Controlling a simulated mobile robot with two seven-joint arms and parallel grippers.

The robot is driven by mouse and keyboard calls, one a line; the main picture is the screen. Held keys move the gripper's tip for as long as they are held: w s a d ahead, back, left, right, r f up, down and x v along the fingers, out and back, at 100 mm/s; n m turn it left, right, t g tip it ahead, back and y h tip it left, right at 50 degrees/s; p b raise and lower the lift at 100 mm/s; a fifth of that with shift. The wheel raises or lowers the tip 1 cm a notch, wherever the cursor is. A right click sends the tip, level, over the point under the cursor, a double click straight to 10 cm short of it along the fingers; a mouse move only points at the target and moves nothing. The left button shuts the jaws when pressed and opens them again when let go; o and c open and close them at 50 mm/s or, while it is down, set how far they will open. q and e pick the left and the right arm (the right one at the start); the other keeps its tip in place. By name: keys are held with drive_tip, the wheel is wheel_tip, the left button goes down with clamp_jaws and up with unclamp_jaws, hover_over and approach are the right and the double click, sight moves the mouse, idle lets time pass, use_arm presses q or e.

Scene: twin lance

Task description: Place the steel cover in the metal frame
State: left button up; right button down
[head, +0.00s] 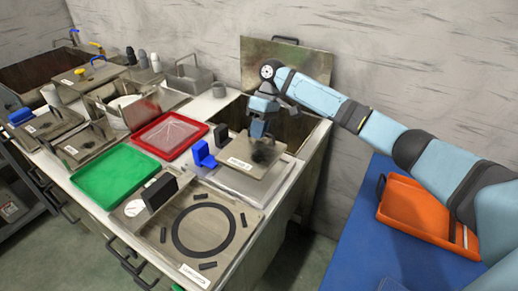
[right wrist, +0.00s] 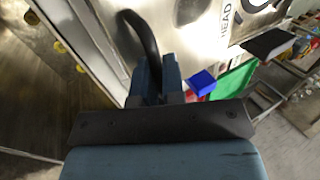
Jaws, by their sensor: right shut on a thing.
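My right gripper (head: 258,132) comes down from above and is shut on the dark handle of a steel cover (head: 238,166), a square plate with a white label. In the right wrist view the curved black handle (right wrist: 147,40) runs between the fingers of the gripper (right wrist: 158,78), over a shiny plate with dark lettering (right wrist: 215,35). In the head view the cover is above a pale metal frame (head: 247,188) on the counter; I cannot tell whether they touch. The gripper and its shadow hide the cover's middle. My left gripper is out of view.
A blue block (head: 203,154) and a black block (head: 221,135) stand left of the cover. In front is a panel with a black ring (head: 204,229). An open basin (head: 290,127) lies behind, with a plate (head: 262,52) leaning on the wall. Green (head: 113,173) and red (head: 170,135) trays are left.

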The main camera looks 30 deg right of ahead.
sight(259, 146)
wheel_tip(259, 146, down, 6)
drive_tip(key=shift+b, duration=0.5)
drive_tip(key=c, duration=1.2)
unclamp_jaws()
drive_tip(key=p+v, duration=0.2)
drive_tip(key=v, duration=1)
